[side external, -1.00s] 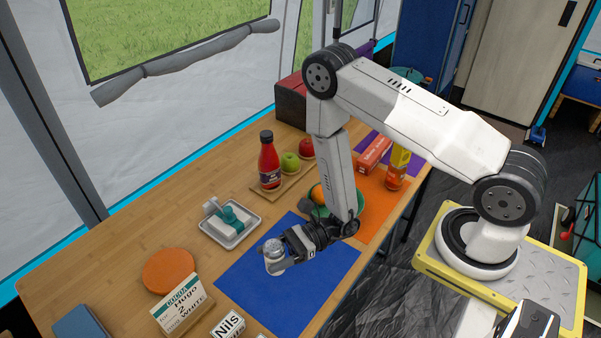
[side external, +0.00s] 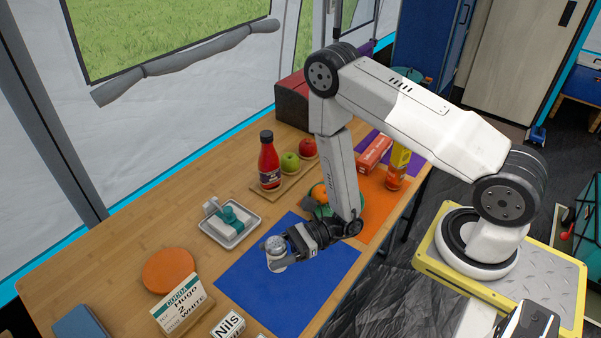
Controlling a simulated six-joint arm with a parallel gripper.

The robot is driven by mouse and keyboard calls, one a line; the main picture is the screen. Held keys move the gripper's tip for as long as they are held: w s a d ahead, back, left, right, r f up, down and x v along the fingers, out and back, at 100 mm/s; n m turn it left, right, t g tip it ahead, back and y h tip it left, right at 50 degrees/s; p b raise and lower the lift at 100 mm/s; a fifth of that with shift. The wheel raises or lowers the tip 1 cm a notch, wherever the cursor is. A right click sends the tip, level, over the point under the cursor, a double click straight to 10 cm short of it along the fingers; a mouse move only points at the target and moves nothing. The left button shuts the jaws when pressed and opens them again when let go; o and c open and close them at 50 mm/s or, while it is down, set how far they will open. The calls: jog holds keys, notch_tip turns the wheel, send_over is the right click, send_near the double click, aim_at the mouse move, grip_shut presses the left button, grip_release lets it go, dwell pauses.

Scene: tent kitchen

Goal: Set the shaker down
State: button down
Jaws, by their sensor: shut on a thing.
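The shaker (side external: 275,254) is a small silvery, clear-sided container with a metal top, upright over the blue mat (side external: 312,291). My gripper (side external: 287,243) comes in from the right and is shut on the shaker. The jaws hide part of its right side. I cannot tell whether its base touches the mat or hangs just above it.
A tray (side external: 231,238) with a white and teal item lies left of the mat. An orange disc (side external: 168,271), a card sign (side external: 180,304) and a name block (side external: 228,325) stand nearer. A board with a red bottle (side external: 269,162) and apples is behind. The mat's front part is clear.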

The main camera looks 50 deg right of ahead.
jog(key=shift+w+d+f+m+t+h, duration=1.55)
jog(key=shift+w+d+h, duration=0.25)
jog(key=shift+d, duration=0.65)
jog(key=shift+w+d+f+m+t+h, duration=1.4)
jog(key=shift+w+d+m+t+h, duration=0.3)
jog(key=shift+d, duration=0.8)
jog(key=shift+w+d+f+m+t+h, duration=1.5)
jog(key=shift+w+d+h, duration=0.35)
jog(key=shift+d, duration=0.6)
jog(key=shift+s, duration=0.1)
jog(key=shift+f, duration=1.75)
jog(key=shift+f, duration=0.1)
jog(key=shift+c, duration=0.2)
grip_release()
